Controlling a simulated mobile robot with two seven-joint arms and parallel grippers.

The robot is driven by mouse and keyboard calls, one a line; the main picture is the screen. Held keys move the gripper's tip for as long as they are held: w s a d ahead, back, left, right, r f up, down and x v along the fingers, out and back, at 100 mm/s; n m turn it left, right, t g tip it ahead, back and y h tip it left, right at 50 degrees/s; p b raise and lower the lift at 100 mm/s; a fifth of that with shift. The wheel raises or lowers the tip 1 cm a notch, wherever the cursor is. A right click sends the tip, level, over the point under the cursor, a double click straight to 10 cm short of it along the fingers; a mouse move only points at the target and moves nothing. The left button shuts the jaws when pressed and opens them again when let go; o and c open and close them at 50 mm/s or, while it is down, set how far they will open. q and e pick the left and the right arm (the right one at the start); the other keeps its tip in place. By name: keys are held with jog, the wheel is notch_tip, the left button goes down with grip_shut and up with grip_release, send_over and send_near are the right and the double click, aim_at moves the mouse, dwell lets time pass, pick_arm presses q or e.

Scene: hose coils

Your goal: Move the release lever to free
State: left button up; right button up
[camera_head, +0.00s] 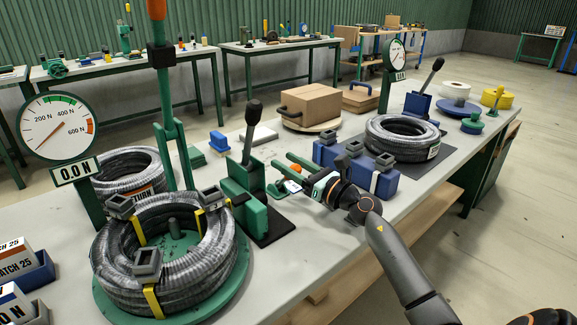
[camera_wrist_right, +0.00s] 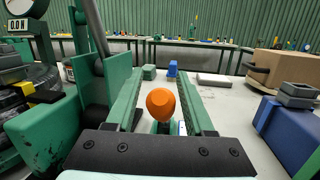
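My right gripper (camera_head: 291,174) reaches in over the bench from the right with its green fingers apart. In the right wrist view an orange knob (camera_wrist_right: 161,104) stands between the open fingers (camera_wrist_right: 160,108), with a gap on each side. The shaft under the knob is mostly hidden. A black-gripped lever (camera_head: 250,128) rises from a green housing (camera_head: 246,190) on a dark base plate, left of the gripper. I cannot tell which of the two is the release lever, and no "free" mark is readable. My left gripper is not in view.
A strapped hose coil (camera_head: 165,255) lies on a green turntable at front left, beside a tall green lever (camera_head: 165,95). A gauge (camera_head: 58,125) reads 0.0 N. Another coil (camera_head: 402,134) and a cardboard box (camera_head: 311,103) stand farther back.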

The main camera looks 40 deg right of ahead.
jog(key=shift+o, duration=0.8)
jog(key=shift+w+f, duration=0.1)
jog(key=shift+f, duration=0.2)
